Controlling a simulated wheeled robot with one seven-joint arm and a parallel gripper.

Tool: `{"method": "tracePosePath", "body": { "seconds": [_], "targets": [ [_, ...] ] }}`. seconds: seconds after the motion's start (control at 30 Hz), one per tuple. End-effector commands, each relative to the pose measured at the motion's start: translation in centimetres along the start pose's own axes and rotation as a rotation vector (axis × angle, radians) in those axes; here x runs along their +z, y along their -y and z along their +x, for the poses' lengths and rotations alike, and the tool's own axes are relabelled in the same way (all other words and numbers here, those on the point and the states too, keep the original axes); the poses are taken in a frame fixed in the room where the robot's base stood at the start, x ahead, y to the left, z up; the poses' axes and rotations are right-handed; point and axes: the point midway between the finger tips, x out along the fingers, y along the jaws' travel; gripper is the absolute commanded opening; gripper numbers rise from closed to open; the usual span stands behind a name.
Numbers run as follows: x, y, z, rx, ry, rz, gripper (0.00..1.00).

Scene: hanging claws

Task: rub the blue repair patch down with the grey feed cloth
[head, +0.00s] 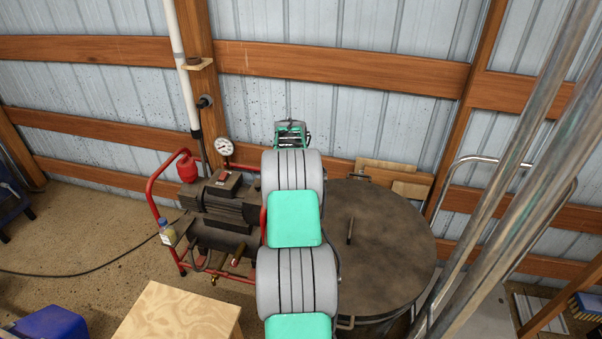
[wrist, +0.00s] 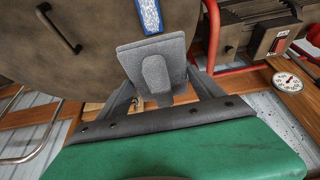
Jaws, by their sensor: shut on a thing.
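In the wrist view my gripper (wrist: 158,84) is shut on the grey feed cloth (wrist: 140,55), a flat, felt-like grey piece with a raised, rounded part between the fingers. I cannot tell whether the cloth touches that surface. In the head view my arm hides the cloth and the patch.
The brown round top (head: 395,250) with a dark handle (head: 350,230) stands right of my arm. A red-framed compressor (head: 225,205) with a gauge (head: 224,146) is close on the left. A plywood box (head: 175,315) stands at the front. Metal poles (head: 500,190) rise at the right.

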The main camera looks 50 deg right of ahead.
Motion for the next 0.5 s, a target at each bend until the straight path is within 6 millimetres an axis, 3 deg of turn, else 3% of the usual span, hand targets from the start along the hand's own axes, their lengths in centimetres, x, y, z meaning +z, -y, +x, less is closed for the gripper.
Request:
{"method": "tracePosePath", "body": {
  "seconds": [0.27, 0.5],
  "targets": [
    [0.3, 0.1, 0.1, -0.001, -0.005, -0.001, 0.44],
    [1.5, 0.1, 2.9, 0.0, -0.003, -0.001, 0.44]
  ]
}}
